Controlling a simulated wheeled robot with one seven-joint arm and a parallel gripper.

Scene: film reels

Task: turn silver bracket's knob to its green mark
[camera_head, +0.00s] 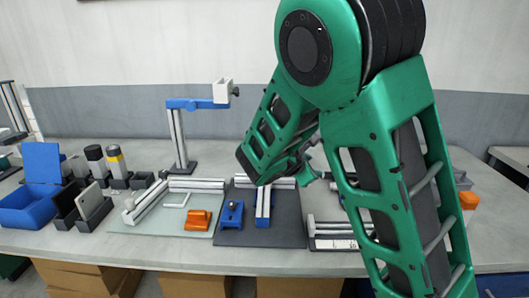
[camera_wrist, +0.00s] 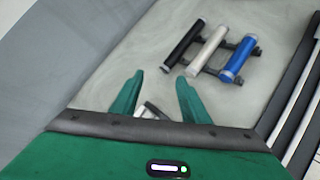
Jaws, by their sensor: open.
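A pale silver-white bracket (camera_head: 221,91) sits on the end of a blue arm (camera_head: 188,104) atop an upright post, left of my arm in the head view. A small dark knob (camera_head: 235,91) shows on its right side. I cannot make out a green mark or be sure this is the silver bracket. My gripper (camera_wrist: 158,82) is open in the wrist view, with nothing clearly between its fingertips. A small pale and dark thing (camera_wrist: 150,110) shows low between the fingers, too unclear to name. In the head view my gripper is low and right of the post, partly hidden by my arm.
In the wrist view, black, silver and blue cylinders (camera_wrist: 212,48) lie joined by dark rods beyond the fingers. The table holds an orange block (camera_head: 197,220), a blue block (camera_head: 232,214), silver rails and a blue box (camera_head: 32,203). The table's front strip is clear.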

